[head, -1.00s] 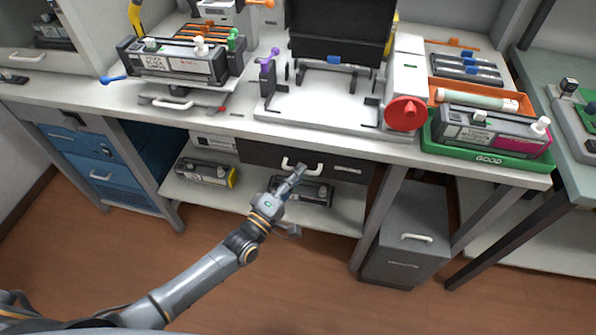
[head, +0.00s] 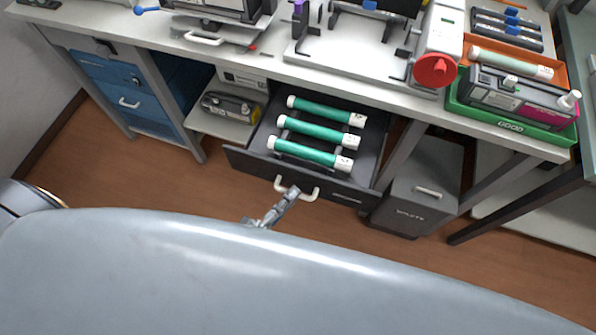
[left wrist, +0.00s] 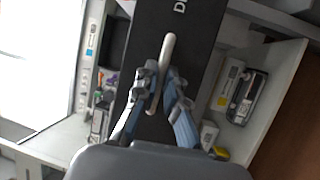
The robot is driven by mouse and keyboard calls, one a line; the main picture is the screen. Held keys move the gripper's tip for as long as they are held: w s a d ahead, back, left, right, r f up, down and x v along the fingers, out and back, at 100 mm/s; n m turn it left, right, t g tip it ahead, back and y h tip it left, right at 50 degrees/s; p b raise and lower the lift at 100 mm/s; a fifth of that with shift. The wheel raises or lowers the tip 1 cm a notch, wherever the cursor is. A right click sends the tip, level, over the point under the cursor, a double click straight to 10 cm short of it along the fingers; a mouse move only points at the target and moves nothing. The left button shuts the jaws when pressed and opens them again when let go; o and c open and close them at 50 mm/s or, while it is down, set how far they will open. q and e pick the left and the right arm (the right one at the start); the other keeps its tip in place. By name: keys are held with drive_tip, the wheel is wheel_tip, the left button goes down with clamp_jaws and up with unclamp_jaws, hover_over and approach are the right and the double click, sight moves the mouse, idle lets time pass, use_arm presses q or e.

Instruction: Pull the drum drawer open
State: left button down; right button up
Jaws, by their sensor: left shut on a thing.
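The drum drawer (head: 240,159) is pulled out from under the bench in the head view. Several green drums with white ends, such as the front drum (head: 305,152), lie across inside it. Its white handle (head: 311,193) is on the dark front; the handle also shows in the left wrist view (left wrist: 168,50). My left gripper (head: 292,191) is shut on the handle, with its fingers on either side of the bar in the left wrist view (left wrist: 160,88). Most of my left arm is hidden behind my own body in the head view. My right gripper is not in view.
A grey waste bin (head: 416,195) stands right of the drawer. A blue cabinet (head: 112,90) is at the left. A green tray (head: 500,122) with a cartridge sits on the bench. A cartridge (head: 229,106) lies on the shelf left of the drawer.

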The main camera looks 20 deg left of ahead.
use_arm(q)
drive_tip(key=shift+s+a, duration=0.1)
drive_tip(key=shift+s, duration=1.3)
drive_tip(key=c, duration=1.4)
unclamp_jaws()
drive_tip(key=shift+s, duration=0.1)
drive_tip(key=v, duration=1.2)
drive_tip(key=shift+f, duration=0.1)
